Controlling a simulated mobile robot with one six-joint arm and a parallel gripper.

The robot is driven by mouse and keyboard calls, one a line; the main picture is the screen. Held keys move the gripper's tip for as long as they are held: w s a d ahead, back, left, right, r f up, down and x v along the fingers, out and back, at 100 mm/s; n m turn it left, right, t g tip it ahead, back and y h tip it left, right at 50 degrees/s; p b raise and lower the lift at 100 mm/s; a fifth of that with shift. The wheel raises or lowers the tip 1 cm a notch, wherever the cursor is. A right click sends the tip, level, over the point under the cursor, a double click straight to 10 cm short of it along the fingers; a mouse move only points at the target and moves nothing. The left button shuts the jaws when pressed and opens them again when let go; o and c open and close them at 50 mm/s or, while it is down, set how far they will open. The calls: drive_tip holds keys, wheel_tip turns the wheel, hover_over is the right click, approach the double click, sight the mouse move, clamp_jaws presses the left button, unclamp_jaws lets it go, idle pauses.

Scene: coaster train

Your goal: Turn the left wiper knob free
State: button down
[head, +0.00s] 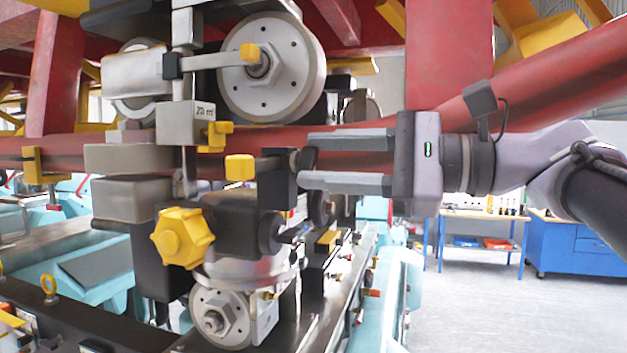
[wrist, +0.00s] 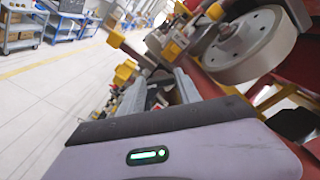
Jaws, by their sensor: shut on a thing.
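My gripper (head: 303,161) reaches in from the right in the head view, its two grey fingers level, one above the other. The fingers are shut on a small dark round knob (head: 307,159) at the right end of a black block (head: 276,186). This seems to be the wiper knob, though the fingertips partly hide it. A large yellow star-shaped knob (head: 181,238) sits lower left, apart from the gripper. In the wrist view the fingers (wrist: 172,88) point away beside the wheel, and what lies between them is hard to make out.
A large pale wheel (head: 271,66) stands above the gripper, also close at the right in the wrist view (wrist: 243,45). A red rail (head: 375,140) runs behind the fingers. A smaller wheel (head: 221,318) is below. Open floor and a blue cabinet (head: 575,245) lie to the right.

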drive_tip(key=n+b, duration=0.2)
drive_tip(key=n, duration=0.1)
drive_tip(key=n+b, duration=0.1)
drive_tip(key=shift+f, duration=0.25)
drive_tip(key=shift+n+b, duration=1)
drive_tip(key=shift+n, duration=0.8)
drive_tip(key=shift+r, duration=0.1)
drive_tip(key=c, duration=0.8)
unclamp_jaws()
drive_tip(key=shift+s, duration=0.1)
drive_tip(key=shift+c, duration=0.2)
drive_tip(key=b+v, duration=0.1)
drive_tip(key=v, duration=1.6)
drive_tip(key=shift+d+b, duration=0.2)
drive_tip(key=shift+b, duration=0.1)
